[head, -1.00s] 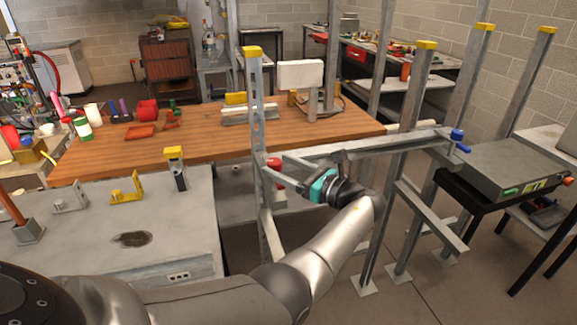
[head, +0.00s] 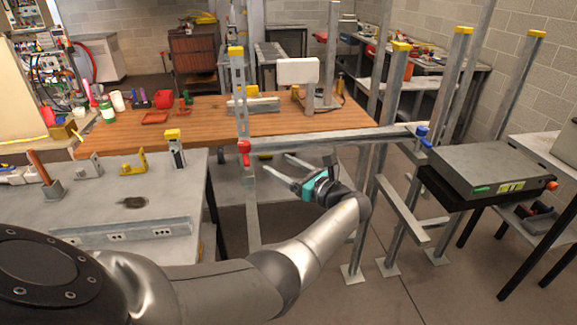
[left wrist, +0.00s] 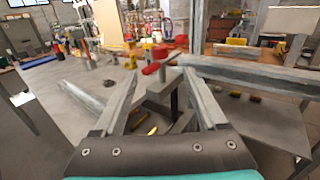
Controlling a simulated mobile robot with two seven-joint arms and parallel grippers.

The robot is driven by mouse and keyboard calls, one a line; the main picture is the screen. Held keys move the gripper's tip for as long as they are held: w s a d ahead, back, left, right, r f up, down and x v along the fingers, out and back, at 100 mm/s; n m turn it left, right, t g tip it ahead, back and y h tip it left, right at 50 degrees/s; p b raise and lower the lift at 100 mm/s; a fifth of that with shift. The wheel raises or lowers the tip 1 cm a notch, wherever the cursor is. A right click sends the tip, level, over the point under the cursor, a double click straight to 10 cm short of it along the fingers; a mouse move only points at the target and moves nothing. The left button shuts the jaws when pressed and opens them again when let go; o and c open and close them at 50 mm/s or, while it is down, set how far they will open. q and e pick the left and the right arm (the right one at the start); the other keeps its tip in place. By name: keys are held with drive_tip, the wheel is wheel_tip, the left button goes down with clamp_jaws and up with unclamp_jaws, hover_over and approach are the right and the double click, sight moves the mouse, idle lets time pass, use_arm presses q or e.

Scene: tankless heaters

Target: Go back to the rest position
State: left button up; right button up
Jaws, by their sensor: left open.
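My left gripper (head: 292,172) is open and empty in the head view, low in front of the metal frame and just under its crossbar (head: 330,137). Its two fingers point left, apart from each other. The left wrist view also shows the open fingers (left wrist: 165,95), with a red valve handle (left wrist: 158,58) beyond and between them. In the head view the red handle (head: 244,148) is on the left upright at the crossbar's left end, and a blue handle (head: 422,131) is at its right end. My right gripper is not in view.
A grey bench (head: 95,215) is at the left, a wooden table (head: 200,122) behind the frame. A grey box (head: 480,168) sits on a black stand at the right. Metal uprights (head: 392,95) stand close to my arm. Floor (head: 420,290) is clear at the lower right.

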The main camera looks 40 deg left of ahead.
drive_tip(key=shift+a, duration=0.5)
